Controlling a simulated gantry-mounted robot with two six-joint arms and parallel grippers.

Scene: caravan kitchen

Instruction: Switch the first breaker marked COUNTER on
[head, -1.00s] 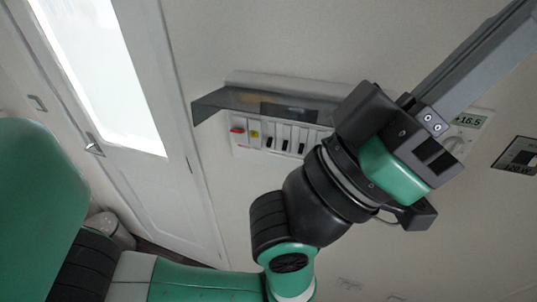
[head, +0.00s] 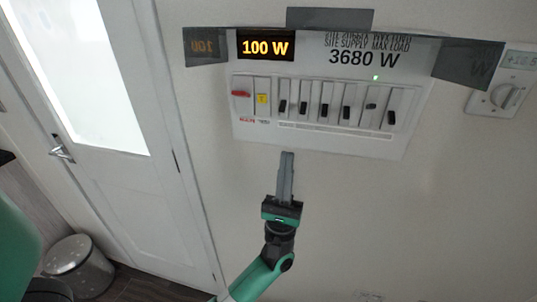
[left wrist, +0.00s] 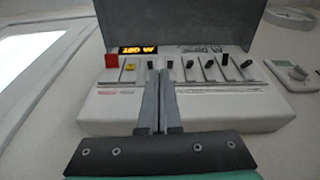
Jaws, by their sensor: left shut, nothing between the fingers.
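The white breaker panel (head: 320,138) is on the wall, with a red switch (head: 241,94), a yellow button (head: 263,99) and a row of black breaker levers. The leftmost black lever (head: 282,106) and most others sit low; the second from the right (head: 371,106) sits higher. The breaker names are too small to read, so I cannot tell which is COUNTER. My left gripper (head: 287,155) is shut and empty, pointing up just below the panel's left part. In the left wrist view its fingers (left wrist: 160,75) overlap the panel front (left wrist: 215,100) near the leftmost black levers.
A smoky cover (head: 465,62) stands raised above the breakers. A display (head: 265,45) reads 100 W beside printed text, 3680 W. A thermostat dial (head: 506,96) is right of the panel. A door (head: 130,180) and a bin (head: 78,268) are at left.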

